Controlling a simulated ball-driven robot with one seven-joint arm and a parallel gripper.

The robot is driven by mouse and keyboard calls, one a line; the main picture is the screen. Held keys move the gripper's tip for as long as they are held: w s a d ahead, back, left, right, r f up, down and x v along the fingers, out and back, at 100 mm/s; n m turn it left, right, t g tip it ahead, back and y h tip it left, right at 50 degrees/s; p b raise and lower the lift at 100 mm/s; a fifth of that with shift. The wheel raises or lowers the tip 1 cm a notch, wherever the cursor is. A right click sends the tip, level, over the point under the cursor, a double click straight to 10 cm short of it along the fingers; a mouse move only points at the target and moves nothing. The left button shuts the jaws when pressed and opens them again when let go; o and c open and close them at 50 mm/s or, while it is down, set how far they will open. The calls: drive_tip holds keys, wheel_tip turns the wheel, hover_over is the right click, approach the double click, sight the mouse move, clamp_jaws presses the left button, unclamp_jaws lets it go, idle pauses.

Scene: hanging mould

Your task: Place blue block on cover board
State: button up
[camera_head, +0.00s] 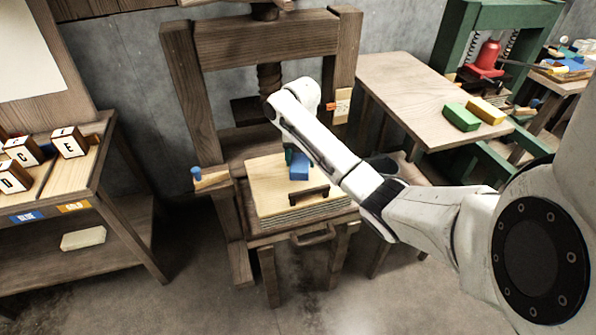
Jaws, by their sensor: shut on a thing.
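The blue block (299,167) shows just below the end of my arm, over the pale wooden cover board (270,197). The board lies on the bed of the wooden press and has a dark handle on its front part. My gripper (291,156) is shut on the blue block; its fingers are mostly hidden behind the arm and only a dark part shows. I cannot tell whether the block touches the board or is slightly above it.
A wooden press frame (180,90) surrounds the board. A side table (400,85) at right holds a green block (460,117) and a yellow block (486,110). A shelf with letter blocks (69,142) stands at left. A green press (450,40) stands behind.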

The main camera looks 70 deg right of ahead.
drive_tip(key=shift+w+d+f, duration=0.15)
drive_tip(key=shift+w+f, duration=0.25)
drive_tip(key=shift+f, duration=0.05)
drive_tip(key=shift+w+f, duration=0.1)
drive_tip(key=shift+f, duration=1.65)
drive_tip(key=shift+f, duration=0.15)
drive_tip(key=o, duration=1.1)
